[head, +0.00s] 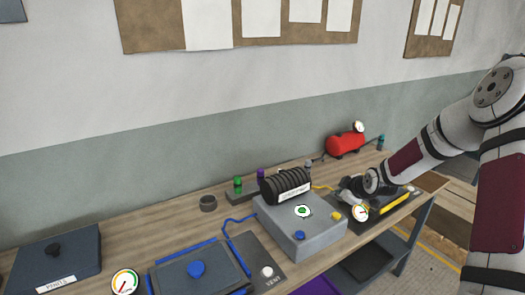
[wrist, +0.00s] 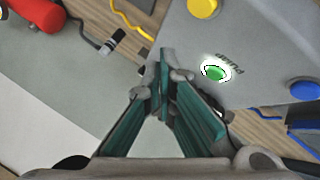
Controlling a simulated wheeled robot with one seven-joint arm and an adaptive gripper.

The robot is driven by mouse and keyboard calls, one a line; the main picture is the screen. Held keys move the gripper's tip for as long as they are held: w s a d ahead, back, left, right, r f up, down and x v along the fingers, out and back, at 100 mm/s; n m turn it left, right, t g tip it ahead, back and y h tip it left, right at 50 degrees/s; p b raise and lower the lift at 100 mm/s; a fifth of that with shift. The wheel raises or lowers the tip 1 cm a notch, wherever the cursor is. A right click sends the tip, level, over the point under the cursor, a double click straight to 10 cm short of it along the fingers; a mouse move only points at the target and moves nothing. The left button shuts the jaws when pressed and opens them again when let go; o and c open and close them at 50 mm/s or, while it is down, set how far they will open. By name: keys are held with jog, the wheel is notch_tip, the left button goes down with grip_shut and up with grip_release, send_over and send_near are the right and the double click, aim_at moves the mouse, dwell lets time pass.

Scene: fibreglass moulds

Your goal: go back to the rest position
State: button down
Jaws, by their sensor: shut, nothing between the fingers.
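My gripper (head: 352,188) is at the right side of the grey pump box (head: 297,233) in the head view, low over the bench. In the wrist view my gripper (wrist: 163,60) has its green-padded fingers together at the tips, with nothing between them. The pump box (wrist: 240,45) lies beyond and to the right of the fingers there. Its lit green button (wrist: 215,73), yellow button (wrist: 203,7) and blue button (wrist: 304,91) show clear of the fingers. Whether the fingertips touch anything cannot be told.
A red tank (head: 345,143) with a gauge stands behind my gripper. A black plate with a yellow strip (head: 393,203) lies below my arm. A blue-edged mould (head: 199,273) and a dark lid (head: 56,262) are at left.

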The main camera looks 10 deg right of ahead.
jog(key=s+a+r+m+g+h+b, duration=0.1)
jog(key=s+a+r+m, duration=0.1)
jog(key=s+a+r, duration=0.65)
jog(key=s+a+r+m+g+h+b, duration=0.15)
jog(key=s+a+r, duration=0.35)
jog(key=r, duration=0.6)
jog(key=s+a+r+m+y, duration=0.1)
jog(key=s+a+r+m, duration=0.1)
jog(key=s, duration=0.9)
jog(key=s+a+r+m+g+y, duration=0.1)
jog(key=s+a+m, duration=0.3)
jog(key=s, duration=0.7)
jog(key=shift+a+r, duration=0.7)
jog(key=shift+a, duration=0.1)
